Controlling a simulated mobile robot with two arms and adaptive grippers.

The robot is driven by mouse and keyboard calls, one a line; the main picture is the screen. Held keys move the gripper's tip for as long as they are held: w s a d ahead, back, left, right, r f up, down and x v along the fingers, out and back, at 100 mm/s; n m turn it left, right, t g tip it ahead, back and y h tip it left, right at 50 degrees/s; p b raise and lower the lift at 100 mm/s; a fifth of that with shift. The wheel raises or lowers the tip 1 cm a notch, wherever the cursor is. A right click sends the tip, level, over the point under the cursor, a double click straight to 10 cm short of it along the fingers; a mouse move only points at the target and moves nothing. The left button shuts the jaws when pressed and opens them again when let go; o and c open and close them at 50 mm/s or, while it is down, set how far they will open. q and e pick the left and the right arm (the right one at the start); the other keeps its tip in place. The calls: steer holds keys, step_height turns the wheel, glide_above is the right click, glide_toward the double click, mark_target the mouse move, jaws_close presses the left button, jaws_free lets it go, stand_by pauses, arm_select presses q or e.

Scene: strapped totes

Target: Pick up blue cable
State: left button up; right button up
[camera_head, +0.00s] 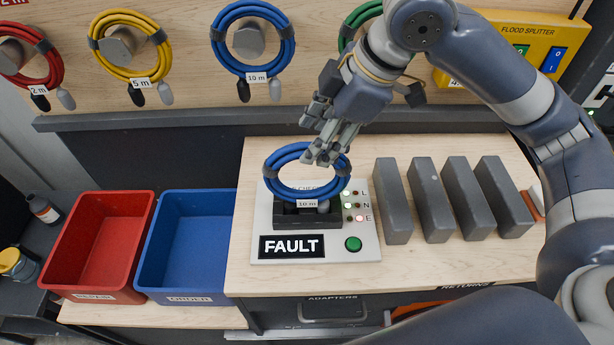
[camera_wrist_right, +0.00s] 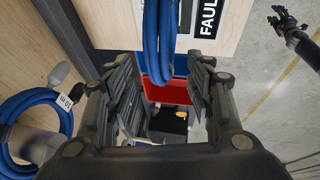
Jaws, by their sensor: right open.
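A coiled blue cable (camera_head: 270,170) with a 10 m tag stands upright in the black holder of the tester (camera_head: 365,240), which reads FAULT. My right gripper (camera_head: 322,156) is open at the top right of this coil. In the wrist view the coil's blue strands (camera_wrist_right: 158,65) lie between the two spread fingers, which do not grip them. A second blue cable (camera_head: 218,40), also tagged 10 m, hangs on a wall peg; it also shows at the left in the wrist view (camera_wrist_right: 12,140). My left gripper (camera_wrist_right: 285,18) is small at the wrist view's top right, its jaws unclear.
A red tote (camera_head: 98,240) and a blue tote (camera_head: 188,245) stand left of the tester. Several grey blocks (camera_head: 393,200) stand right of it. Red (camera_head: 58,65), yellow (camera_head: 92,38) and green cables (camera_head: 350,25) hang on the wall. The bench's front right is clear.

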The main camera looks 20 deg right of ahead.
steer(key=x, duration=0.5)
steer(key=shift+w+d+f+p, duration=0.1)
steer(key=shift+w+f+p, duration=0.1)
steer(key=shift+f+p, duration=0.15)
jaws_close()
arm_select(q)
steer(key=shift+w+r, duration=0.4)
steer(key=shift+w, duration=0.35)
arm_select(e)
steer(key=shift+w+r, duration=0.1)
steer(key=shift+r, duration=0.1)
